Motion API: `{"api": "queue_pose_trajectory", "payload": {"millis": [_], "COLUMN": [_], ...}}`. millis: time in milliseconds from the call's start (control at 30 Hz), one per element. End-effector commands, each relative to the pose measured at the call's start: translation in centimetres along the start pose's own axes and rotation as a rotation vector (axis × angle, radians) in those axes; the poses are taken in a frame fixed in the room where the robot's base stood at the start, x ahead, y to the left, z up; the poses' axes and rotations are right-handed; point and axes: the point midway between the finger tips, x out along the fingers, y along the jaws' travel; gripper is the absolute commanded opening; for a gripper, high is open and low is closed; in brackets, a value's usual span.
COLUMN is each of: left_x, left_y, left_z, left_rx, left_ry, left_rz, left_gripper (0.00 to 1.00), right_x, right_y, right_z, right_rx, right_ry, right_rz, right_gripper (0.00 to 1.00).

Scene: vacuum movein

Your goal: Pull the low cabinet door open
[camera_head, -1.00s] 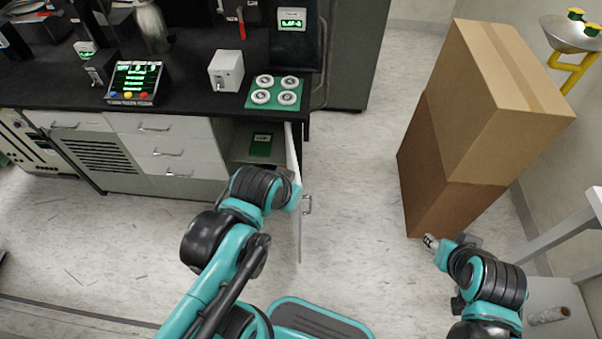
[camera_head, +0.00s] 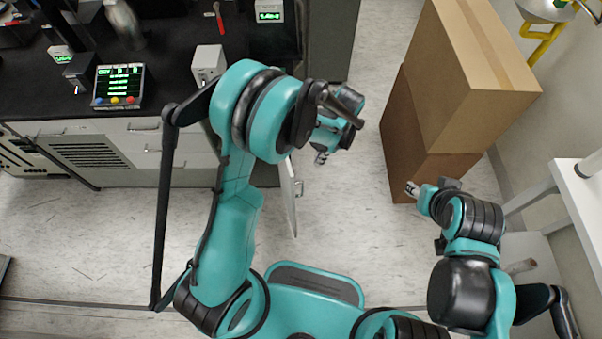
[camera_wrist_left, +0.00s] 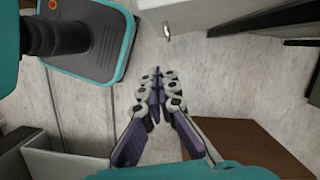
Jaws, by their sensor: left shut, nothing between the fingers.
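The low cabinet door (camera_head: 288,200) is white and stands swung out from the cabinet, seen nearly edge-on in the head view. Its metal handle (camera_head: 299,188) is on the right-hand face. In the left wrist view the door (camera_wrist_left: 205,12) crosses the top, with the handle (camera_wrist_left: 167,32) beyond my fingertips. My left gripper (camera_head: 321,158) is shut and empty, to the right of the door and apart from the handle; its closed fingers show in the left wrist view (camera_wrist_left: 158,85). My left arm hides the cabinet opening. My right gripper (camera_head: 411,189) is near the boxes, its fingers too small to judge.
Two stacked cardboard boxes (camera_head: 465,60) stand to the right of the door. The black countertop (camera_head: 170,75) holds a control panel (camera_head: 119,86) and a grey box (camera_head: 207,62). A white table (camera_head: 585,200) is at the right. Floor is clear between door and boxes.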

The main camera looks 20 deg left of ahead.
Motion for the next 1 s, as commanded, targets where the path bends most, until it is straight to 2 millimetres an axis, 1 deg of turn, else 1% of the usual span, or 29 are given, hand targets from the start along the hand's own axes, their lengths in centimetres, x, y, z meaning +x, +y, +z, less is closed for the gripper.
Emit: {"api": "queue_pose_trajectory", "payload": {"millis": [167, 233, 600, 700, 800, 1000], "left_x": [1.8, 2.9, 10.8, 10.9, 11.1, 11.2], "left_y": [0.0, 0.0, 0.0, 0.0, 0.0, 0.0], "left_z": [-0.2, -0.2, -0.2, 1.6, 2.8, 3.8], "left_rx": [0.011, 0.01, 0.009, 0.005, 0.006, 0.008], "left_ry": [-0.008, -0.007, -0.006, -0.006, -0.006, -0.006], "left_rz": [0.004, 0.004, 0.003, 0.003, 0.003, 0.002], "left_gripper": [0.0, 0.0, 0.0, 0.0, 0.0, 0.0], "right_x": [0.4, 0.8, 3.1, 3.3, 3.5, 3.7], "right_y": [0.0, 0.0, 0.0, 0.0, 0.0, 0.0], "right_z": [0.3, 0.6, 2.2, 2.4, 2.5, 2.6], "right_rx": [0.0, 0.0, 0.0, 0.0, 0.0, 0.0], "right_ry": [0.0, 0.0, 0.0, 0.0, 0.0, 0.0], "right_rz": [0.0, 0.0, 0.0, 0.0, 0.0, 0.0], "right_gripper": [0.4, 0.4, 0.4, 0.4, 0.4, 0.4]}}
